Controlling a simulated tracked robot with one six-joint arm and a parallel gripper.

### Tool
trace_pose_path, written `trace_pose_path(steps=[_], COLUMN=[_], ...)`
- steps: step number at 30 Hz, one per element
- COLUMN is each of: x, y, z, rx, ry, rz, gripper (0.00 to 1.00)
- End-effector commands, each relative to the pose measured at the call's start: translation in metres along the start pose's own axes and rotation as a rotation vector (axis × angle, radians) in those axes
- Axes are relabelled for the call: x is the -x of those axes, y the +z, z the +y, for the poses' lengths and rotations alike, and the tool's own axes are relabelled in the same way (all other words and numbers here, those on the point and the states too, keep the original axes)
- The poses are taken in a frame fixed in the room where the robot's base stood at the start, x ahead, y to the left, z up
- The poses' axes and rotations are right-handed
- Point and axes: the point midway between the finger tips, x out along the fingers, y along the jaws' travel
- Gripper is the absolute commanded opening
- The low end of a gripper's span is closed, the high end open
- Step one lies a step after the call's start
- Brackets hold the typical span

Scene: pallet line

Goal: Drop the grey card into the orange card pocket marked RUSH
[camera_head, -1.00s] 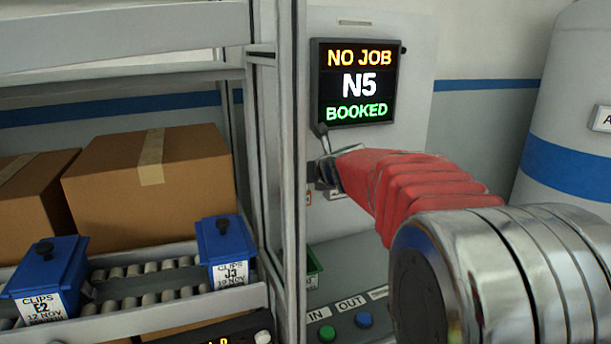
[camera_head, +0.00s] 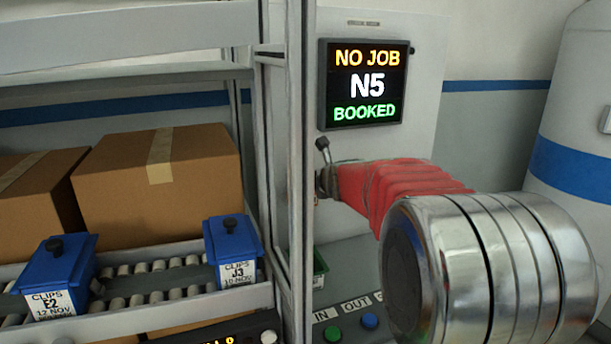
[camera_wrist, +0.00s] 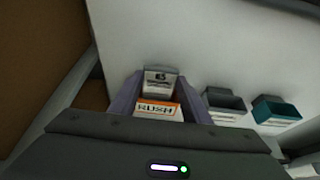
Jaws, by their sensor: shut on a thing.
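In the wrist view, my gripper (camera_wrist: 160,79) is shut on the grey card (camera_wrist: 161,85), a small plate with a white label and dark print between the two fingers. The orange card pocket marked RUSH (camera_wrist: 158,108) shows just below the card in that picture, also between the fingers. The card looks very close to the pocket; I cannot tell whether its edge is inside. In the head view my red-sleeved arm hides the card, the pocket and most of the gripper.
A dark grey pocket (camera_wrist: 224,101) and a teal pocket (camera_wrist: 276,110) sit to the right on the same pale panel. A lit screen (camera_head: 364,84) reads NO JOB, N5, BOOKED. A rack post (camera_head: 299,150) stands close left of my arm, beside blue bins (camera_head: 233,249) and cartons (camera_head: 160,190).

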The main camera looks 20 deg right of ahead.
Motion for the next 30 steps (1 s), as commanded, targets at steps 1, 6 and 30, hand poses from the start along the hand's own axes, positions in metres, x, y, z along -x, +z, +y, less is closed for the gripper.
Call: trace_pose_path(steps=[1, 6, 30], x=[-0.0005, -0.0009, 0.0013], y=[-0.0013, -0.0024, -0.0018], z=[-0.0001, -0.0001, 0.0005], rx=[-0.001, 0.000, 0.001], ry=[0.000, 0.000, 0.000], rz=[0.000, 0.000, 0.000], gripper=[0.18, 0.18, 0.65])
